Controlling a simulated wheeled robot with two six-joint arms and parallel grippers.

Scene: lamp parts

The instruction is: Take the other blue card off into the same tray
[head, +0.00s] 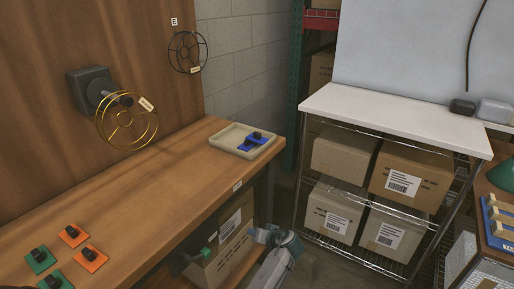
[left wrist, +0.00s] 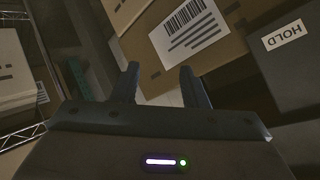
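Two blue cards with black knobs lie in the cream tray (head: 226,142) at the far end of the wooden bench in the head view. The nearer blue card (head: 244,148) and the farther blue card (head: 264,139) overlap or lie close together; I cannot tell which. No blue card shows elsewhere. My left gripper (left wrist: 160,84) is open in the left wrist view, with nothing between its fingers. Cardboard boxes are behind them. Grey arm parts of mine show low in the head view, away from the tray. My right gripper is not in view.
Orange cards (head: 73,235) and green cards (head: 40,260) lie at the bench's near left. A gold wire cage (head: 128,138) hangs on a wall bracket above the bench. A wire rack with cardboard boxes (head: 412,178) stands to the right. The bench between cards and tray is clear.

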